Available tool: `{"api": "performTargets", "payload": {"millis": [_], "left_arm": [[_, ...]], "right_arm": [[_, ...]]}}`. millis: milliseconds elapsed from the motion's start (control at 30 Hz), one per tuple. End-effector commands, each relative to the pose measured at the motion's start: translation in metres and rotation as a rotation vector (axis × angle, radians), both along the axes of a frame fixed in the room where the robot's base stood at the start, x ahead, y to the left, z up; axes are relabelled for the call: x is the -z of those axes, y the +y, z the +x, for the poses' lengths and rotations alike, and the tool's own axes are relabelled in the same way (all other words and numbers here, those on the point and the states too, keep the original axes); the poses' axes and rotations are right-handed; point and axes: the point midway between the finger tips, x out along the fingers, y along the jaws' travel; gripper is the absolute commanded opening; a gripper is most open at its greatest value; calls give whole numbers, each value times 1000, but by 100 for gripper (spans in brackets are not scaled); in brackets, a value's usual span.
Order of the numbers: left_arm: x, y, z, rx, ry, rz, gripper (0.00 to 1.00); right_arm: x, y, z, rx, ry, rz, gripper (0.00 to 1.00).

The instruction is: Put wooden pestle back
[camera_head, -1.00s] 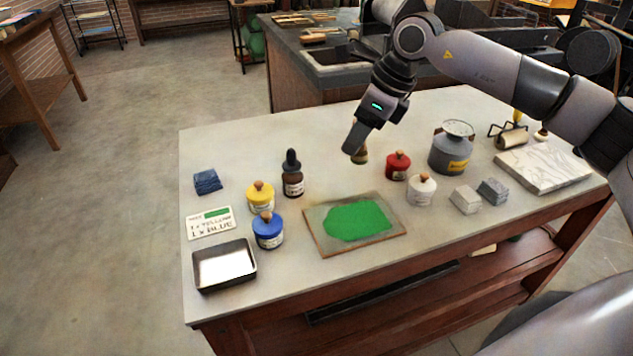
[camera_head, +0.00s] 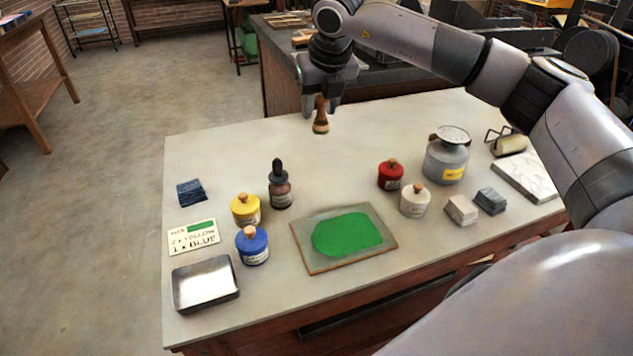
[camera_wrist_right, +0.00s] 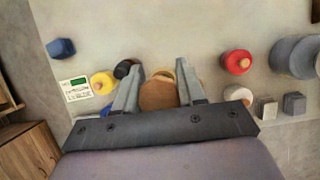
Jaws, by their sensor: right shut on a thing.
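The wooden pestle (camera_head: 320,116) is a brown wooden piece with a narrow top and a wider base. My right gripper (camera_head: 321,104) is shut on its upper part and holds it upright at the table's back edge in the head view. I cannot tell whether the base touches the table. In the right wrist view the round top of the pestle (camera_wrist_right: 158,92) shows between the two fingers. A glass-like slab (camera_head: 297,233) with a green ink patch lies at the table's front middle. My left gripper is not in view.
The dropper bottle (camera_head: 280,188), yellow jar (camera_head: 245,210) and blue jar (camera_head: 252,248) stand at left, near a metal tray (camera_head: 205,284). A red jar (camera_head: 391,176), white jar (camera_head: 414,201) and grey can (camera_head: 445,162) stand at right. The back middle of the table is clear.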

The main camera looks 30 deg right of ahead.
Motion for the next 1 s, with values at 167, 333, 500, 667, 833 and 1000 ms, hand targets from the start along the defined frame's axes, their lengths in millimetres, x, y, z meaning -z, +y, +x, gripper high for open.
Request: {"api": "performTargets", "payload": {"millis": [167,333,500,667,833,1000], "left_arm": [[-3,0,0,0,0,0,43],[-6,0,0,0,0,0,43],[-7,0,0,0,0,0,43],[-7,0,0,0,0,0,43],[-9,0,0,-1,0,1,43],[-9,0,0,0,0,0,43]], "right_arm": [[50,0,-1,-2,4,-1,0],[93,0,-1,-3,3,0,0],[121,0,0,-3,1,0,0],[133,0,0,-4,0,1,0],[159,0,0,-3,2,0,0],[170,0,0,-4,-1,0,0]]}}
